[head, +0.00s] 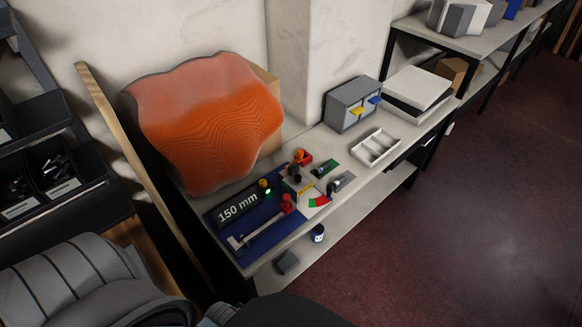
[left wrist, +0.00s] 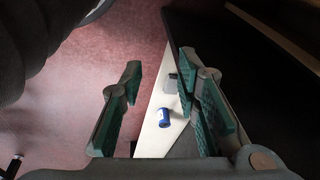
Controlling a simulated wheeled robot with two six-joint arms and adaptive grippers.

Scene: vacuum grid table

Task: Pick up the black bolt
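No black bolt can be made out for certain. Small dark parts stand among the items on the bench in the head view: a dark upright piece (head: 297,178) and another dark piece (head: 331,187); they are too small to identify. Black parts (head: 52,172) lie in a dark bin at the left. My left gripper (left wrist: 160,62) is open and empty in the left wrist view, its green-padded fingers wide apart above the lower shelf and floor. Its fingers are not seen in the head view. My right gripper is not in view.
The bench (head: 262,238) holds a blue mat (head: 262,246) with a caliper, a "150 mm" display (head: 240,206), an orange wavy panel (head: 210,120), a white tray (head: 386,158) and a grey drawer box (head: 340,108). A blue jar (left wrist: 164,118) stands on the lower shelf. The red floor is clear.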

